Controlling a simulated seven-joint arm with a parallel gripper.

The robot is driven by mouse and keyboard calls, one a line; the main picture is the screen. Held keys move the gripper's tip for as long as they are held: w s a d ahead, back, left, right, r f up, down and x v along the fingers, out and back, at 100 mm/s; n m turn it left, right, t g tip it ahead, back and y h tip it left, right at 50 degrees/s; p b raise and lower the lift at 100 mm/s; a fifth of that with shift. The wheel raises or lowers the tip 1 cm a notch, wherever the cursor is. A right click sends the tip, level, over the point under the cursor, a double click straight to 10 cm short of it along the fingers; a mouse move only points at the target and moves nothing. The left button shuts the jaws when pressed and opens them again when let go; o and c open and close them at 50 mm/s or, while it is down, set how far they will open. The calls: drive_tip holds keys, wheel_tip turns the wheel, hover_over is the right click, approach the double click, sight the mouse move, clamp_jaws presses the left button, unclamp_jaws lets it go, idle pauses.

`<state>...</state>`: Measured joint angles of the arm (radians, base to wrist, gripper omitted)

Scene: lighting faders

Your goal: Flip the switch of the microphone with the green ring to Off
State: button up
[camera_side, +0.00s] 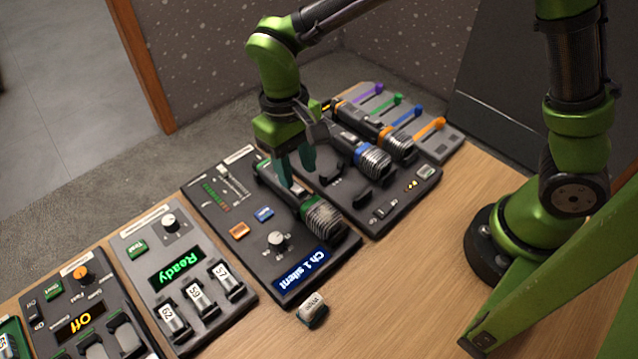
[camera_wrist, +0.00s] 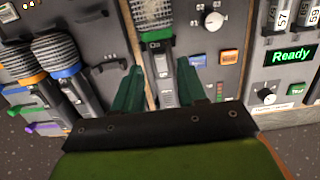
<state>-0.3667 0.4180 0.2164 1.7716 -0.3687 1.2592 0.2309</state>
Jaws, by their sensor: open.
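The microphone with the green ring (camera_side: 322,217) lies on a dark panel in the side view, its grille toward the front right. In the wrist view its green ring (camera_wrist: 157,35) is at the top middle and its body runs down between my fingers. A small pale mark that may be its switch (camera_wrist: 161,65) shows on the body; its position is too small to read. My gripper (camera_side: 296,168) is open above the microphone's body. In the wrist view the teal fingers of my gripper (camera_wrist: 160,82) are on either side of the body; I cannot tell whether they touch it.
A blue-ringed microphone (camera_side: 372,158) and an orange-ringed microphone (camera_side: 400,146) lie to the right on another panel. A display (camera_side: 302,271) reads "Ch 1 silent". A knob (camera_side: 278,241) stands left of the microphone. A small tagged block (camera_side: 312,309) lies on the wooden table.

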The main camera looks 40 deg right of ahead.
wheel_tip(320, 180, up, 13)
drive_tip(key=w, duration=0.1)
drive_tip(key=shift+w+r, duration=0.15)
drive_tip(key=shift+w, duration=0.25)
drive_tip(key=s+d+m+t+y, duration=0.1)
drive_tip(key=s+d+t, duration=0.3)
drive_tip(key=d, duration=0.5)
drive_tip(key=s+d+m+t+y, duration=0.1)
drive_tip(key=s+d+m+t, duration=0.2)
drive_tip(key=s+d, duration=0.4)
drive_tip(key=shift+s+d+r+t, duration=0.3)
drive_tip(key=shift+d+t, duration=0.5)
drive_tip(key=shift+d, duration=0.4)
